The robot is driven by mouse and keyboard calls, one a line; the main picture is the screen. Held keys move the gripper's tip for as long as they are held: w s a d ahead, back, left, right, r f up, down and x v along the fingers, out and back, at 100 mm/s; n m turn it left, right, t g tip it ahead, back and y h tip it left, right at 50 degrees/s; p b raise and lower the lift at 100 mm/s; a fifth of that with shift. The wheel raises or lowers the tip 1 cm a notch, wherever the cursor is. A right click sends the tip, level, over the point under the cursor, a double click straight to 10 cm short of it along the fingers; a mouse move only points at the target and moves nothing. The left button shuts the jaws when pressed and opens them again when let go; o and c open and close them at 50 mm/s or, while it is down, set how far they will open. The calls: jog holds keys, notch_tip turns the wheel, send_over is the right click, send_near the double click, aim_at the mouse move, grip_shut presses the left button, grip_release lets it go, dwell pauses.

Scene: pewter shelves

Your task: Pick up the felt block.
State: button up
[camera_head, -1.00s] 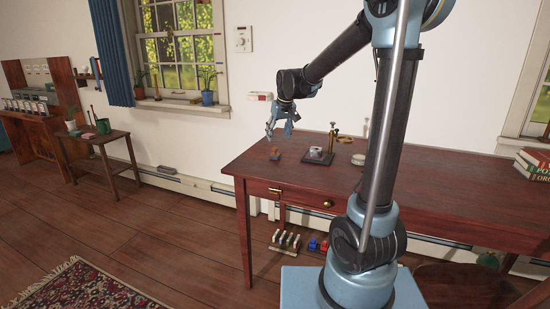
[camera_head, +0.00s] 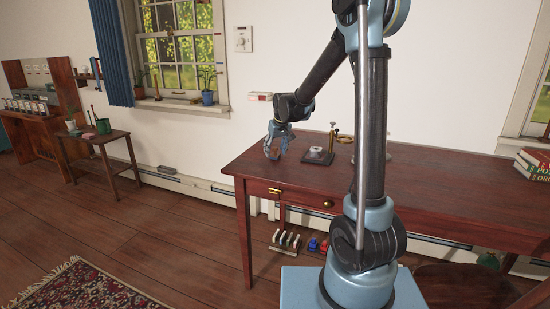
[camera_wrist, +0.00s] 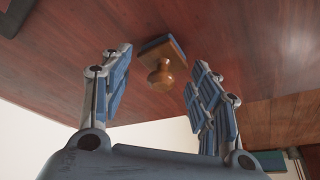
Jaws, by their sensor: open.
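The felt block (camera_wrist: 165,50) is a small wooden block with a round turned knob and a blue-grey face, on the dark red desk (camera_wrist: 235,45). In the wrist view it lies between and just beyond the fingertips of my gripper (camera_wrist: 160,72), with its knob pointing toward the palm. The fingers are spread apart on either side, with gaps showing between them and the block. In the head view my gripper (camera_head: 276,150) is low over the desk's left end, and its fingers mostly hide the block (camera_head: 275,155).
A dark square stand with a small pale item (camera_head: 317,155) and a brass post (camera_head: 333,137) stand close to the right of my gripper. Books (camera_head: 537,162) lie at the desk's far right. The front middle of the desk is clear.

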aim_at(275, 148)
jog(key=shift+w+f, duration=0.1)
jog(key=shift+f, duration=0.15)
jog(key=c, duration=0.7)
jog(key=shift+c, duration=0.2)
notch_tip(275, 148, up, 10)
jog(key=shift+r, duration=0.1)
